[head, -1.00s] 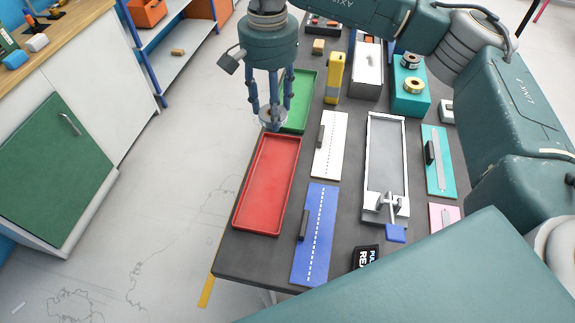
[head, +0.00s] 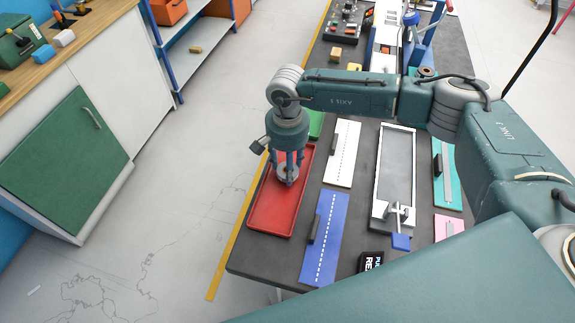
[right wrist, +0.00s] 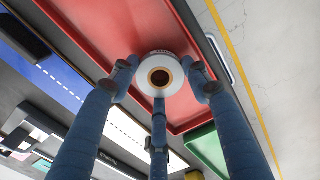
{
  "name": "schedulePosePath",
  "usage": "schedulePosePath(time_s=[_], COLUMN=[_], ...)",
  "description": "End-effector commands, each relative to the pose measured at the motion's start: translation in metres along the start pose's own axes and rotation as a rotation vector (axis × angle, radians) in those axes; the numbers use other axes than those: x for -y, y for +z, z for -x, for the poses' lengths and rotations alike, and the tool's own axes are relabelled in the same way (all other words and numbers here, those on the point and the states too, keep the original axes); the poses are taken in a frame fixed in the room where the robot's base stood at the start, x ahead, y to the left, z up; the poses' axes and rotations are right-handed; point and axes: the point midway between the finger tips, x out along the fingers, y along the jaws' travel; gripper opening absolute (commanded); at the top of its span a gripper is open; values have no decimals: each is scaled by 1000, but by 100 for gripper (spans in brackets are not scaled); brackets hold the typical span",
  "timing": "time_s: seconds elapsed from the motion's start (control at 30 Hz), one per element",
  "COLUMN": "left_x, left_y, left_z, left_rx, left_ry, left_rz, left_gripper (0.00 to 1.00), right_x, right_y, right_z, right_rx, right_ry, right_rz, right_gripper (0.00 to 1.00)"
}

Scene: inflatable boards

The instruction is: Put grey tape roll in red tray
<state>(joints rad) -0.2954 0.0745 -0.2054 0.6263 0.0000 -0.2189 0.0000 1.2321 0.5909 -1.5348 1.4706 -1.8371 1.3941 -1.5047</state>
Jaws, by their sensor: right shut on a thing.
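The grey tape roll (right wrist: 161,74) is held between the fingers of my right gripper (right wrist: 160,82) in the right wrist view, with the red tray's floor behind it. In the head view my right gripper (head: 287,178) is over the far half of the red tray (head: 262,222), and the roll shows at its fingertips. The red tray also fills the upper part of the right wrist view (right wrist: 105,35). I cannot tell whether the roll touches the tray floor. My left gripper is not in view.
The green tray (head: 316,124) lies just beyond the red one, partly hidden by my arm. A blue board (head: 325,240) and a white board (head: 342,153) lie to the right. A long grey-and-white frame (head: 397,170) is farther right. Open floor lies left of the table.

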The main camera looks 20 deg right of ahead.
Motion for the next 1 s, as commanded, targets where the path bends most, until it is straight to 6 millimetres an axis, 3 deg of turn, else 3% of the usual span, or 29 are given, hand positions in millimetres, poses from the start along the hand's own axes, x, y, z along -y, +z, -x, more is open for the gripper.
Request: schedulePosePath(time_s=[0.37,0.4,0.43,0.83,1.0], left_x=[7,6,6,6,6], left_y=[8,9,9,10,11], left_z=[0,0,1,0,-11], left_rx=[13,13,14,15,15], left_ry=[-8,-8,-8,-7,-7], left_rz=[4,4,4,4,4], left_gripper=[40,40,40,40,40], right_x=[1,0,0,1,2], right_y=[0,0,0,0,-1], right_z=[-11,-11,-10,-5,22], right_rx=[-1,-1,-1,-2,-4], right_ry=[-2,-2,-2,-3,-7], right_rz=[2,2,2,1,2], right_gripper=[20,49,55,55,55])
